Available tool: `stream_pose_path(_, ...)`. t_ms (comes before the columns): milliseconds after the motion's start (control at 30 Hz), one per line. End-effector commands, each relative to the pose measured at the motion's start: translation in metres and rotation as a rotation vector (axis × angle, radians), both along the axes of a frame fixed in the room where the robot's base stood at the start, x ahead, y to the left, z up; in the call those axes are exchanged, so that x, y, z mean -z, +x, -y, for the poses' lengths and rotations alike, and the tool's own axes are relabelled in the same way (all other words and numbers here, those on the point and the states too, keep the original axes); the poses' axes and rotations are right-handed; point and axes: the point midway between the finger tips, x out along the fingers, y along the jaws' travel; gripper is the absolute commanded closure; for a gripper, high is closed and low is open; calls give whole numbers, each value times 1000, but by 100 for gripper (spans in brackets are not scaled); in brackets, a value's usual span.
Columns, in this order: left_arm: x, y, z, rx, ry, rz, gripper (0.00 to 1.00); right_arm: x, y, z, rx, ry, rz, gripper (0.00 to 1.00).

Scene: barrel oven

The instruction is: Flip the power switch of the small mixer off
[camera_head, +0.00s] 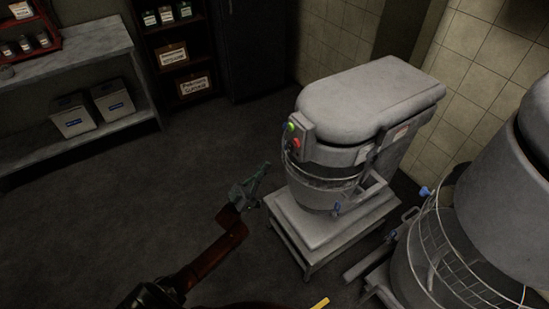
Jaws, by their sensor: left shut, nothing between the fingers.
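The small mixer (365,92) is a grey machine with a rounded top, standing on a low stand right of centre. A control box (302,125) sits on its left front corner, with a green button (291,126) and a red button (296,143). My right gripper is not in view.
A larger grey mixer (500,190) with a wire guard (440,245) stands at the right, close to the small one. A shelf unit (90,55) with boxes is at the upper left. The dark floor (130,200) on the left is clear. A tiled wall is behind the mixers.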

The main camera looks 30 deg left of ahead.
Motion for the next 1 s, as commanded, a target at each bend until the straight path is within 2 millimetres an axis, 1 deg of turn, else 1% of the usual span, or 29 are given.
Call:
stream_pose_path(33,8,-8,-5,-3,1,-3,100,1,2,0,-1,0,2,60)
stream_pose_path(100,14,-17,-10,-4,1,-3,100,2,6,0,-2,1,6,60)
stream_pose_path(300,25,-30,-15,-1,1,0,100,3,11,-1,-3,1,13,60)
stream_pose_path(933,27,-31,-14,1,0,1,100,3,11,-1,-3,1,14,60)
stream_pose_path(1000,31,-30,-15,-5,2,-12,100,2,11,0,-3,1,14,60)
